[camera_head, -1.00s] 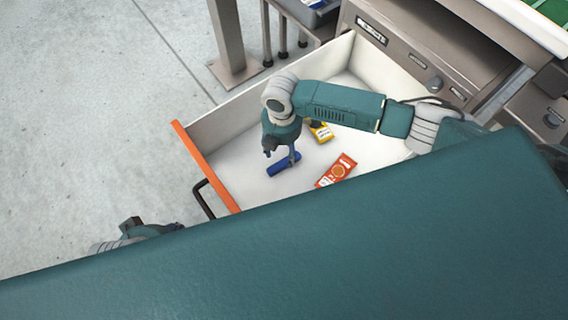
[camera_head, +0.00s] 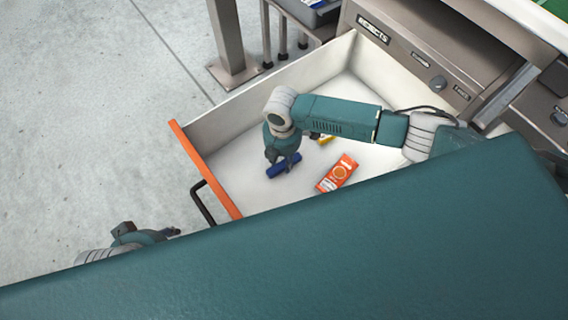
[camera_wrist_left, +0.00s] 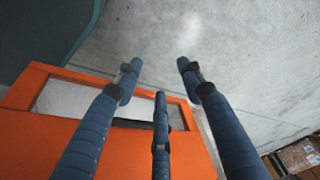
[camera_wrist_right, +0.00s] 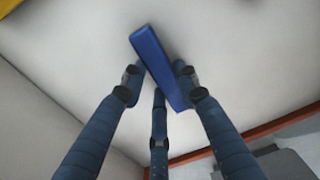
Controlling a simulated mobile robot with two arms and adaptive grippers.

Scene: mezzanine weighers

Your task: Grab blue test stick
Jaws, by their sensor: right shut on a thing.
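The blue test stick (camera_head: 284,166) is inside the open white drawer, near its orange-edged front. In the right wrist view the stick (camera_wrist_right: 158,62) lies slantwise between the fingers of my right gripper (camera_wrist_right: 158,83). My right gripper (camera_head: 281,160) is shut on the stick; I cannot tell whether the stick touches the drawer floor. My left gripper (camera_head: 172,232) is outside the drawer at the lower left. In the left wrist view its fingers (camera_wrist_left: 158,80) are spread with nothing between them.
The white drawer (camera_head: 235,190) is pulled out from the grey cabinet (camera_head: 435,50). An orange packet (camera_head: 337,173) and a partly hidden yellow packet (camera_head: 326,140) lie in it. A black handle (camera_head: 202,203) juts from its front. A grey post (camera_head: 228,45) stands behind, and the floor at left is clear.

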